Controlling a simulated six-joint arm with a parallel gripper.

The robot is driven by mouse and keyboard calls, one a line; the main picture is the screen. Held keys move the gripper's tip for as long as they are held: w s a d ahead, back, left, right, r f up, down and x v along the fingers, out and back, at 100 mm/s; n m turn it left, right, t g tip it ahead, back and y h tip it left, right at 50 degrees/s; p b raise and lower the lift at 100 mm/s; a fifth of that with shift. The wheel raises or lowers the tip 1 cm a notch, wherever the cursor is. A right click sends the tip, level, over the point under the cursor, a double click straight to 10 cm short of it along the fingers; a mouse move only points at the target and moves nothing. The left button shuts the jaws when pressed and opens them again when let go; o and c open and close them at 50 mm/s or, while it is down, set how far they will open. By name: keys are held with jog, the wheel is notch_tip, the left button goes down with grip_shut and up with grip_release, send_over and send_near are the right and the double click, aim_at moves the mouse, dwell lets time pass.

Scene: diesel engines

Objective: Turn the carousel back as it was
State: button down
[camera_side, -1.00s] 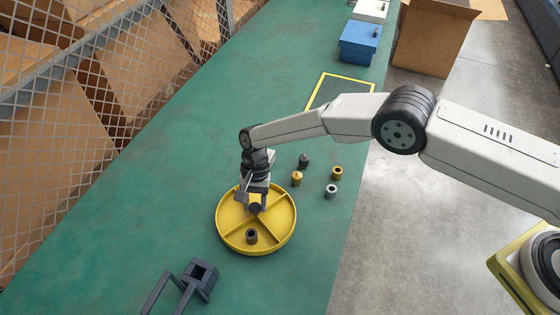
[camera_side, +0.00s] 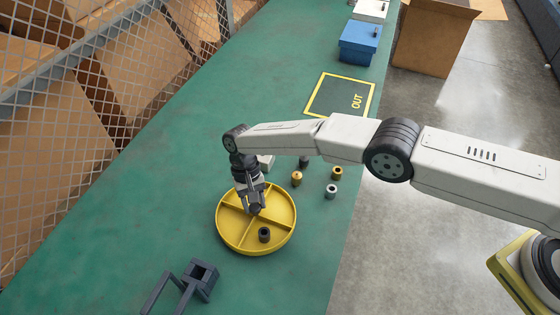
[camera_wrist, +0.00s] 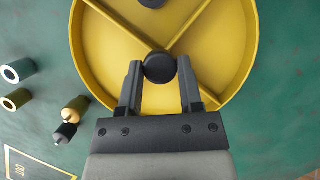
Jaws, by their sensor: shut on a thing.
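The carousel (camera_side: 285,234) is a round yellow tray with crossed dividers on the green bench. Its dark round centre knob (camera_wrist: 159,67) sits between the fingers of my gripper (camera_wrist: 160,76), which is shut on it. In the side view my gripper (camera_side: 256,211) points down at the tray's middle, and the fingers partly hide the hub there. A dark hollow cylinder (camera_side: 264,235) stands in the compartment at the front of the tray. It shows only in part at the top edge of the wrist view (camera_wrist: 151,2).
Right of the tray stand a brass plug (camera_side: 297,179), a dark plug (camera_side: 305,162), a brass sleeve (camera_side: 337,173) and a grey sleeve (camera_side: 331,191). A dark square fixture (camera_side: 200,280) is in front. A yellow-bordered OUT square (camera_side: 340,95) lies behind, near a blue box (camera_side: 359,42).

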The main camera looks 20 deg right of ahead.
aim_at(258, 210)
jog(key=shift+a+n+h, duration=0.1)
jog(key=shift+n+h, duration=0.3)
jog(key=shift+n, duration=1)
jog(key=shift+c, duration=1.3)
grip_release()
jog(key=shift+r, duration=0.15)
jog(key=shift+r, duration=1.5)
jog(key=s+d+r, duration=0.7)
jog(key=s+r, duration=0.2)
jog(key=s, duration=0.3)
jog(key=shift+d+r, duration=0.2)
jog(key=shift+r, duration=0.15)
